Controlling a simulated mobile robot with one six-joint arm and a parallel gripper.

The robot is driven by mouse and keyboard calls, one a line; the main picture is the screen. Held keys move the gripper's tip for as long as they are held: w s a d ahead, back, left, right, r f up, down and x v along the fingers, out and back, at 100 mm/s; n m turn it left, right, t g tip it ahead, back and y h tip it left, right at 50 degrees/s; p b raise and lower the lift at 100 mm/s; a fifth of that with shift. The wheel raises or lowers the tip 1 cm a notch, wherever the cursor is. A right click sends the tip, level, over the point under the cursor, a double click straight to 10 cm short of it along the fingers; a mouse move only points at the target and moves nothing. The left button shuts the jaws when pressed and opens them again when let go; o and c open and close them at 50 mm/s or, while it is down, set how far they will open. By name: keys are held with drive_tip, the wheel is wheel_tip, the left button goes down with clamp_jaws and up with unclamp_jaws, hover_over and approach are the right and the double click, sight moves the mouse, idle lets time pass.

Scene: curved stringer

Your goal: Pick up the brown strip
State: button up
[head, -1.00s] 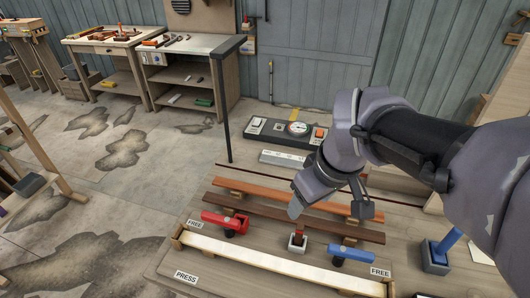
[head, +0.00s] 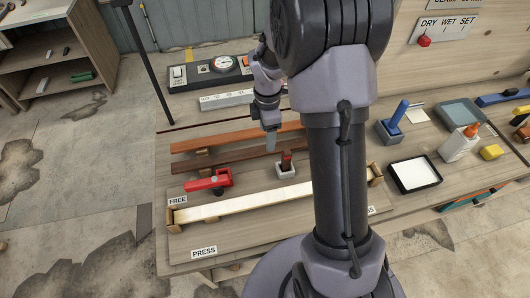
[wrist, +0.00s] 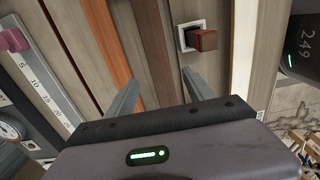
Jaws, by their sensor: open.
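The dark brown strip (head: 225,160) lies across the bench in the head view, raised on small wooden blocks, between an orange-brown strip (head: 222,138) behind and a pale strip (head: 245,204) in front. In the wrist view the brown strip (wrist: 150,45) runs up the picture between my two fingers. My gripper (wrist: 160,84) is open and empty, its fingers either side of the strip's line; whether they reach its height I cannot tell. In the head view my gripper (head: 270,142) points down over the strips, and my arm hides their right ends.
A red clamp (head: 208,182) and a small white pot with a red-brown block (head: 286,166) stand between the brown and pale strips. A ruler (head: 226,99) and a gauge panel (head: 210,70) lie behind. A blue-handled tool (head: 396,116) and black tray (head: 415,175) are at right.

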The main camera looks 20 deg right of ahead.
drive_tip(key=f+b, duration=0.1)
drive_tip(key=f, duration=0.3)
drive_tip(key=f+b, duration=0.1)
drive_tip(key=shift+a+f+b, duration=0.25)
drive_tip(key=shift+f+b, duration=0.1)
drive_tip(key=shift+f, duration=0.05)
drive_tip(key=shift+r, duration=0.15)
drive_tip(key=shift+c, duration=0.4)
clamp_jaws()
